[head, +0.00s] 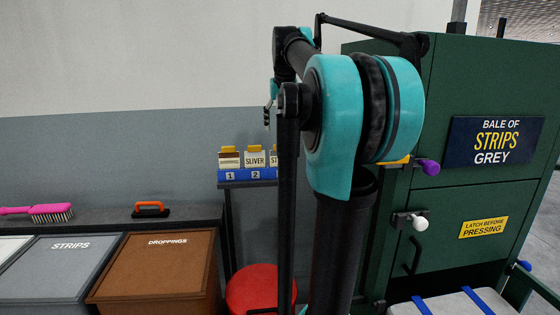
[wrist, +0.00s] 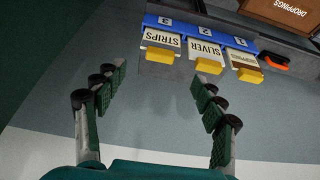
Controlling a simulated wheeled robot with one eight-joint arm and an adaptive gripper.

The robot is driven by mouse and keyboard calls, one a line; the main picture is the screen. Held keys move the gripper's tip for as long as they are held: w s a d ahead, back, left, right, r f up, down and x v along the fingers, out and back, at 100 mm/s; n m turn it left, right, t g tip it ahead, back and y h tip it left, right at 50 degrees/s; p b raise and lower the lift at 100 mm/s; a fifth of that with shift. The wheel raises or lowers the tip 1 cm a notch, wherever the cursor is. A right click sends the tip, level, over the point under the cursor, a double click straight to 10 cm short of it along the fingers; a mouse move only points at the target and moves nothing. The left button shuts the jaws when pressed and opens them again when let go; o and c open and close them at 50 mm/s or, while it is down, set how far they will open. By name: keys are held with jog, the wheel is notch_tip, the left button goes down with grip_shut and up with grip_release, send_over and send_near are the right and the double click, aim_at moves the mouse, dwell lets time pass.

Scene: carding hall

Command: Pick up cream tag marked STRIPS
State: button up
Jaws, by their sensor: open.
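The cream STRIPS tag (wrist: 163,42) stands in slot 3 of a blue numbered rack (wrist: 205,32), with a yellow tab on its end. In the wrist view it appears upside down, near the top, between my fingertips in the picture. In the head view only a sliver of this tag (head: 273,159) shows, as my arm hides the rest. My gripper (wrist: 162,68) is open and empty, its fingers apart to either side, short of the tag.
A SLIVER tag (head: 255,159) stands in slot 2, close beside STRIPS, and another tag (head: 229,159) in slot 1. A red round stool (head: 258,288) is below the rack. The green baling press (head: 475,75) stands at right, bins (head: 160,265) at left.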

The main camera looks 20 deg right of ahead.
aim_at(280, 145)
jog(key=x, duration=0.5)
jog(key=shift+f, duration=0.1)
jog(key=shift+w+x, duration=0.15)
jog(key=shift+x, duration=1.15)
jog(key=shift+w+x, duration=0.15)
jog(key=shift+x, duration=1.15)
jog(key=c, duration=0.8)
jog(key=shift+r, duration=0.2)
